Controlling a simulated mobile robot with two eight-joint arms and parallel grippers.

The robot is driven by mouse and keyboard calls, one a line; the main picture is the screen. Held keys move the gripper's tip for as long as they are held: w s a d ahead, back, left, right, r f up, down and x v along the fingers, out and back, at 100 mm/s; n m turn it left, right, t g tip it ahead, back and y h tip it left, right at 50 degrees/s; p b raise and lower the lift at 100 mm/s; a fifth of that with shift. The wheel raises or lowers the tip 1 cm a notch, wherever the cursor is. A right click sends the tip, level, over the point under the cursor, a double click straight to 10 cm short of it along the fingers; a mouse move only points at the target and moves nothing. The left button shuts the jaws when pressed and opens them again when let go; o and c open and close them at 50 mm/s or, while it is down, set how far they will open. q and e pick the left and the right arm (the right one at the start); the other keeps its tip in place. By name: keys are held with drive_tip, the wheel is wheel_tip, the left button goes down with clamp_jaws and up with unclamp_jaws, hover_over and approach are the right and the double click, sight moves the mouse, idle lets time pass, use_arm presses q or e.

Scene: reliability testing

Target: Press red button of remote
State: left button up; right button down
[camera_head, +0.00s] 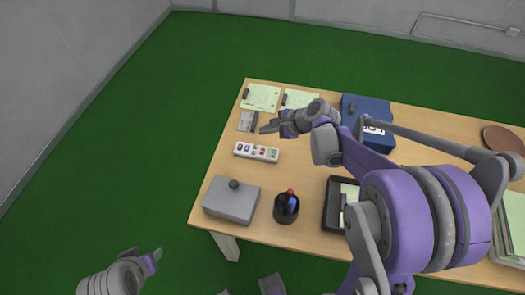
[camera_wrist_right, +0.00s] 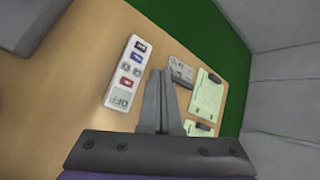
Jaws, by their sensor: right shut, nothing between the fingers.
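The remote (camera_head: 256,152) is a white box lying on the wooden table near its left edge. In the right wrist view the remote (camera_wrist_right: 125,74) shows a red button (camera_wrist_right: 131,82), a blue button, several other buttons and a small display. My right gripper (camera_head: 264,129) is above the table, beyond the remote in the head view. It is shut and empty; in the wrist view its fingertips (camera_wrist_right: 160,75) are to the right of the remote, apart from it. My left gripper (camera_head: 146,255) is off the table at the lower left, over the green floor; its jaw state is unclear.
A grey box with a black knob (camera_head: 230,200) and a black pen cup (camera_head: 286,208) stand in front of the remote. Clipboards (camera_head: 262,97) lie at the back left. A blue box (camera_head: 372,110) and a black tray (camera_head: 333,215) are to the right.

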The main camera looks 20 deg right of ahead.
wheel_tip(320, 180, down, 8)
drive_tip(key=b, duration=0.5)
drive_tip(key=shift+f+b, duration=0.15)
drive_tip(key=shift+b, duration=0.2)
idle(1.5)
drive_tip(key=shift+f+b, duration=0.35)
drive_tip(key=shift+f, duration=0.05)
drive_tip(key=shift+f, duration=0.3)
idle(0.5)
drive_tip(key=shift+r, duration=0.15)
drive_tip(key=shift+r+p, duration=0.3)
drive_tip(key=shift+r, duration=0.3)
drive_tip(key=shift+r+p, duration=1.85)
drive_tip(key=shift+r, duration=0.7)
